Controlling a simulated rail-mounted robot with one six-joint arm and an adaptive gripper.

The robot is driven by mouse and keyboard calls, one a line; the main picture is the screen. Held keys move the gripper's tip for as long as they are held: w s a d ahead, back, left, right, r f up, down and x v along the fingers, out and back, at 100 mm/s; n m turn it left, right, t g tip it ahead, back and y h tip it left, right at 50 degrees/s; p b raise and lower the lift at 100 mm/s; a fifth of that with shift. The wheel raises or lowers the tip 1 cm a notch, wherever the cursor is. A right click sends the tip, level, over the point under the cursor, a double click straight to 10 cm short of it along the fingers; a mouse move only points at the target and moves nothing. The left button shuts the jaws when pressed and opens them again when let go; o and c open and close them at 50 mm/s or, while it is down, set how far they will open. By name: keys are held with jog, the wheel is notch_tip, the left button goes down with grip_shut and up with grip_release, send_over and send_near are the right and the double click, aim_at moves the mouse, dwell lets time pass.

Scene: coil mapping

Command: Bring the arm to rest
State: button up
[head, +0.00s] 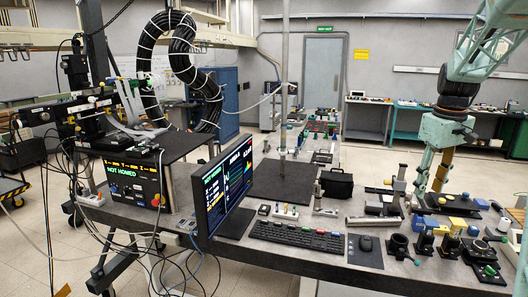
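My arm comes in from the top right, with teal lattice links and a dark joint above its end. My gripper (429,191) hangs from the teal end over the right part of the bench. One prong is teal and the other orange-brown; they point down and look apart, with no held object visible between them. The prong tips are close to the small parts behind them, and I cannot tell whether they touch anything.
The dark bench (300,250) carries a monitor (228,183), a keyboard (297,238), a mouse pad (365,251) and a black case (336,184). Several small fixtures crowd its right end. A probe rig (90,100) and black ribbed hose (181,45) stand left. A thin post (284,80) rises mid-bench.

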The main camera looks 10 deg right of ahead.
jog(key=s+a+r, duration=0.3)
jog(key=s+a, duration=0.2)
jog(key=a, duration=0.3)
jog(key=s+a+r+t, duration=0.1)
jog(key=s+a+r, duration=0.35)
jog(key=a, duration=0.45)
jog(key=s+a+r, duration=0.2)
jog(key=s+a, duration=0.3)
jog(key=a, duration=0.3)
jog(key=s+a+f, duration=0.1)
jog(key=s+a, duration=0.4)
jog(key=s, duration=0.3)
jog(key=s+a+f+m+t, duration=0.1)
jog(key=s+a, duration=0.4)
jog(key=s, duration=0.3)
jog(key=s+a+f+b, duration=0.1)
jog(key=s+a+f, duration=0.1)
jog(key=s+a, duration=0.3)
jog(key=shift+s+a+t+y, duration=0.2)
jog(key=shift+s+t+y, duration=0.2)
jog(key=shift+s, duration=1.7)
jog(key=shift+c, duration=0.6)
